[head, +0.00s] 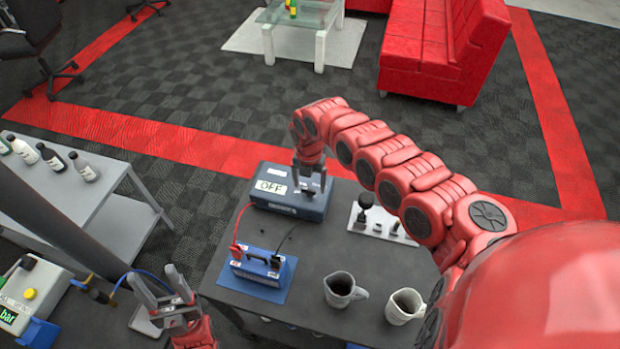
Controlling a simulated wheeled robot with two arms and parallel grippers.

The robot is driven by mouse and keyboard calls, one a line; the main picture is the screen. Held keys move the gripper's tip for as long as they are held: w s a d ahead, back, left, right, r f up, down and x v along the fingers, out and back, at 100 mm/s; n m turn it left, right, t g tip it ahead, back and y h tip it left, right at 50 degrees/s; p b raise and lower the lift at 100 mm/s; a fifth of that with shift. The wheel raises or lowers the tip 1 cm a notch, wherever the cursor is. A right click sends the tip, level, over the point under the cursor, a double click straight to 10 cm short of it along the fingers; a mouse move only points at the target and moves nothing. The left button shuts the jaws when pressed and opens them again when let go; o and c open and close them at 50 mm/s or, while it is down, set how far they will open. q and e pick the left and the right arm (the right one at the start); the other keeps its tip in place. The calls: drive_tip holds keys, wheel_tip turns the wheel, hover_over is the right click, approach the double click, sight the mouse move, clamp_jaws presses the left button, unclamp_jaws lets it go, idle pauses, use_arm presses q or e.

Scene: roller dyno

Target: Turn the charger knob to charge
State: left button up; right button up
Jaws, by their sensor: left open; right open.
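The charger (286,208) is a dark blue-grey box at the back of the dark table, with a white label reading OFF on its top. My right gripper (310,184) reaches down from above over the right part of the charger's top. Its jaws are open, with a small dark knob (310,192) seemingly between or just below the fingertips; I cannot tell whether they touch it. A blue battery (258,268) with red and black leads stands on a blue mat in front of the charger. My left gripper (157,289) is open and empty at the lower left, off the table.
A white plate with black knobs (378,226) lies right of the charger. A grey bench with several bottles (83,167) is at left. A device with a green display (28,290) sits lower left.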

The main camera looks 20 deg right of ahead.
drive_tip(key=shift+f, duration=0.7)
clamp_jaws()
